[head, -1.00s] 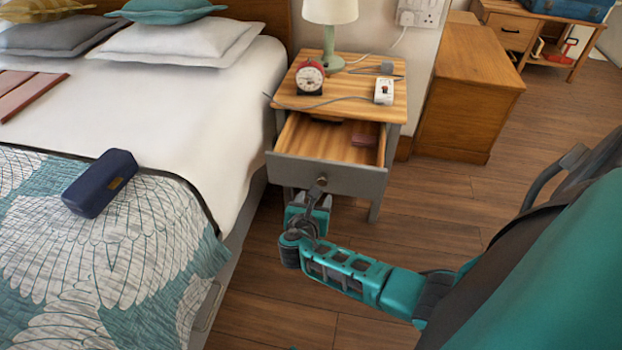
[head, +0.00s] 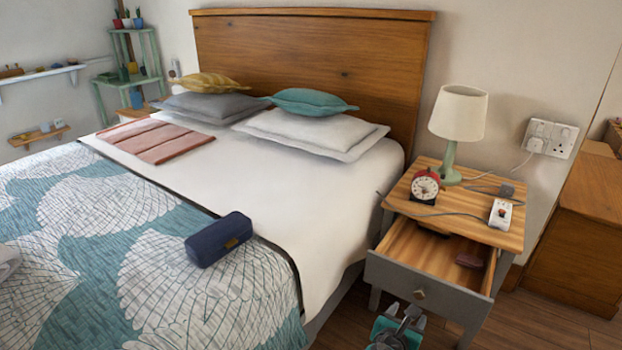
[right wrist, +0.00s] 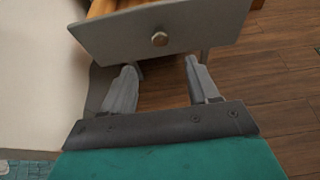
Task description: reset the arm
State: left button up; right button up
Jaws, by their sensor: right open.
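My right gripper (right wrist: 163,88) is open and empty in the right wrist view, its two grey fingers apart just in front of the nightstand drawer (right wrist: 120,35). The round drawer knob (right wrist: 160,38) stands beyond the fingertips and is not between them. The drawer is pulled out, with a dark item and a brown item (head: 470,259) inside. My left gripper is not in view.
The nightstand (head: 470,228) carries a red alarm clock (head: 425,186), a lamp (head: 459,115) and a white corded device (head: 500,213). The bed (head: 330,195) is close on the left, with a dark blue case (head: 219,239) on it. Wooden floor (right wrist: 280,110) is clear at right.

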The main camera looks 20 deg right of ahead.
jog(key=s+a+r+m+y+p, duration=0.1)
jog(key=s+a+m+y+p, duration=0.6)
jog(key=s+a+m, duration=0.25)
pick_arm(q)
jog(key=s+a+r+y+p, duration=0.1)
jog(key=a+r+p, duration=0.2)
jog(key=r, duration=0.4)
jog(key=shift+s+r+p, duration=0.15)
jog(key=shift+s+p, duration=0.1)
jog(key=shift+p, duration=0.55)
pick_arm(e)
jog(key=s+a+r+m+t+y, duration=0.1)
jog(key=s+a+r+m+y, duration=0.1)
jog(key=r+m, duration=0.5)
jog(key=s+a+r+m+t+y, duration=0.1)
jog(key=s+a+r+m+y, duration=0.2)
jog(key=s+a+r+m, duration=0.1)
notch_tip(320, 180, up, 3)
jog(key=a+m, duration=0.1)
jog(key=m, duration=0.2)
jog(key=shift+s+a+f+y, duration=0.15)
jog(key=shift+a+y, duration=0.1)
jog(key=shift+y, duration=0.05)
